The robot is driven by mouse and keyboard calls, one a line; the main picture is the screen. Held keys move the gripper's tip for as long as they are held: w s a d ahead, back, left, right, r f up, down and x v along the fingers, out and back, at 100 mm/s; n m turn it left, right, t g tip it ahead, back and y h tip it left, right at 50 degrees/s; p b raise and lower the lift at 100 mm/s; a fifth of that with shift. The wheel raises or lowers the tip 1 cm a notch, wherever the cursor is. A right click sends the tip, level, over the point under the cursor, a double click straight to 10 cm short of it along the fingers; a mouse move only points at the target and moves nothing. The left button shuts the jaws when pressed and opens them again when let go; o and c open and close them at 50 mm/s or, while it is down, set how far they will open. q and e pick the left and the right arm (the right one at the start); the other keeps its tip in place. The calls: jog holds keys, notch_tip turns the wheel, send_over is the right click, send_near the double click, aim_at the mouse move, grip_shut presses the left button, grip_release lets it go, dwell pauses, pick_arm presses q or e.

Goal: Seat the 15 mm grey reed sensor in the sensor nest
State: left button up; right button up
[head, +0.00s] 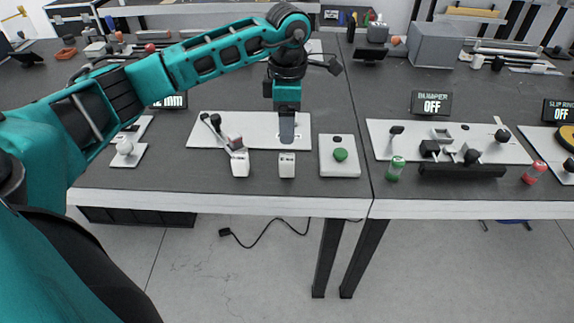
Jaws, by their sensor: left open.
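My left gripper (287,132) points down over the right part of a light grey fixture plate (215,134). Its fingers look dark and close together from this side, and it hides the plate behind it. A lever with dark knobs (224,130) stands on the plate's left part. Two small white blocks stand at the plate's front edge, a left one (240,166) and a right one (287,166) just below the gripper. I cannot make out the grey reed sensor or the nest for certain. My right gripper is not in view.
A white box with a green button (340,155) stands right of the plate. A display reading "mm" (170,101) is partly behind my left arm.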

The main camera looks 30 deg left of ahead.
aim_at(287, 157)
pick_arm(q)
jog(key=f, duration=1.1)
jog(key=shift+s+d, duration=0.1)
jog(key=shift+s, duration=0.1)
jog(key=c, duration=1.1)
